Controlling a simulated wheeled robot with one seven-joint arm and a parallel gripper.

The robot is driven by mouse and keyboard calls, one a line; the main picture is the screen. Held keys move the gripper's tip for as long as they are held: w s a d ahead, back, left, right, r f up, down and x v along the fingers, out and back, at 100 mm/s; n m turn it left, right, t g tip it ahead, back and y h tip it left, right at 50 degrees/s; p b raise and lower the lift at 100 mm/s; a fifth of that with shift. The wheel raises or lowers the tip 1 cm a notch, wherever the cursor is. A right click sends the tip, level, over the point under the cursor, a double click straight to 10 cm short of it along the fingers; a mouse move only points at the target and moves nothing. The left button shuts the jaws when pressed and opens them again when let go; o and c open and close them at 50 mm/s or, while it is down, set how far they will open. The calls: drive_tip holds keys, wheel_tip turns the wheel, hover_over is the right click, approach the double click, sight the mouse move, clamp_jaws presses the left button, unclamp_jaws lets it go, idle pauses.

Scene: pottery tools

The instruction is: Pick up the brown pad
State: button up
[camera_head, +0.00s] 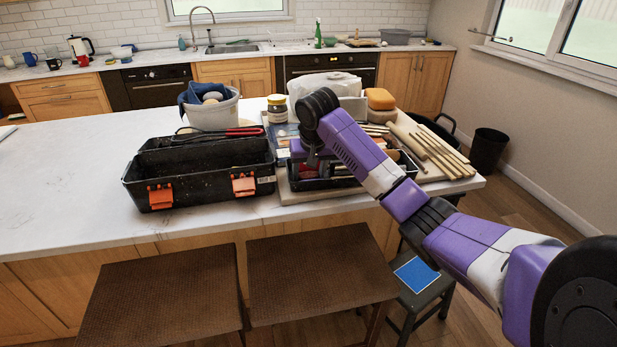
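An orange-brown, rounded, sponge-like pad (380,98) sits at the back right of the pottery tools on the counter; it is the closest match I see to the brown pad. My gripper (307,163) points down over the black tool tray (325,183), in front and to the left of that pad and apart from it. The fingertips are small and partly lost among the tools and arm, so I cannot tell whether they are open or hold anything. Parts of the tray's contents are hidden behind my arm.
An open black toolbox (200,183) with orange latches stands left of the tray. Behind are a white bucket (212,113) and a dark jar (277,108). Wooden sticks (440,152) lie at right. Brown-topped stools (315,270) stand in front. The counter's left side is clear.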

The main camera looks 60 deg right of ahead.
sight(309, 176)
idle(0.3)
wheel_tip(309, 176, up, 20)
drive_tip(key=p, duration=0.2)
idle(0.3)
drive_tip(key=o, duration=0.5)
drive_tip(key=c, duration=0.6)
drive_tip(key=shift+o, duration=0.2)
